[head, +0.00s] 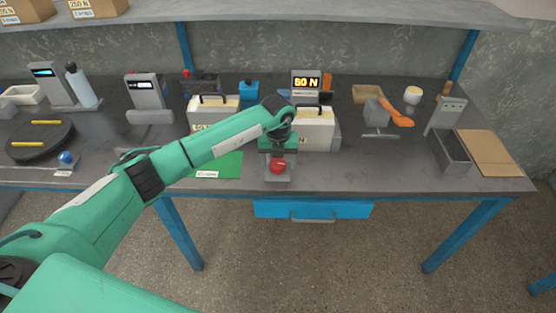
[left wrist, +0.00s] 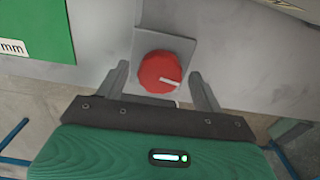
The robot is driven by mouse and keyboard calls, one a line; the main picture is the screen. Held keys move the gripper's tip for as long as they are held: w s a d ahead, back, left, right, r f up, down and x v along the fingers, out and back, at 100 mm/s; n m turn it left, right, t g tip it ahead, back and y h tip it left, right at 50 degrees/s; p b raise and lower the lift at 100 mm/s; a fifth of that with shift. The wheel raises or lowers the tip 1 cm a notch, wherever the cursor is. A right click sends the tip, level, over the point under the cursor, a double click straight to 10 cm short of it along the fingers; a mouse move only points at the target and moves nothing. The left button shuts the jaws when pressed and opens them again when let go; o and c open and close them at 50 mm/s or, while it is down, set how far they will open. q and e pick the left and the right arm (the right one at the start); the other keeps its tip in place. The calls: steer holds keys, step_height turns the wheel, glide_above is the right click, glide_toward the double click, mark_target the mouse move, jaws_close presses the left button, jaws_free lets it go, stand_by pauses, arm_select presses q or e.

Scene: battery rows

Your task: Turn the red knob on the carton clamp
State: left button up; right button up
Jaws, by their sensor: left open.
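The red knob (head: 277,166) sits on a grey plate near the front edge of the workbench. In the left wrist view the knob (left wrist: 160,73) is round with a white mark pointing right. My left gripper (left wrist: 162,82) is open, with one finger on each side of the knob. I cannot tell whether the fingers touch it. A white carton (head: 316,128) with a dark handle stands behind my wrist, next to a display reading 50 N (head: 306,82). My left arm hides part of the clamp. My right gripper is not in view.
A green mat (head: 222,166) lies left of the knob. Another white carton (head: 205,108) stands behind my forearm. An orange-handled tool (head: 400,117) and a grey open bin (head: 451,152) are on the right.

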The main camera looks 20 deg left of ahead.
arm_select(q)
steer(key=shift+c, duration=0.7)
steer(key=c, duration=0.7)
steer(key=shift+c, duration=0.7)
steer(key=shift+f, duration=0.1)
steer(key=shift+m+b, duration=0.3)
steer(key=shift+b, duration=0.05)
steer(key=shift+a, duration=0.1)
steer(key=m+b, duration=0.3)
steer(key=shift+f+m, duration=0.1)
steer(key=shift+m, duration=0.3)
steer(key=shift+m+b, duration=0.7)
steer(key=shift+m, duration=0.1)
steer(key=m+b, duration=0.3)
steer(key=m, duration=0.1)
steer(key=shift+r+m, duration=0.2)
steer(key=shift+m, duration=0.3)
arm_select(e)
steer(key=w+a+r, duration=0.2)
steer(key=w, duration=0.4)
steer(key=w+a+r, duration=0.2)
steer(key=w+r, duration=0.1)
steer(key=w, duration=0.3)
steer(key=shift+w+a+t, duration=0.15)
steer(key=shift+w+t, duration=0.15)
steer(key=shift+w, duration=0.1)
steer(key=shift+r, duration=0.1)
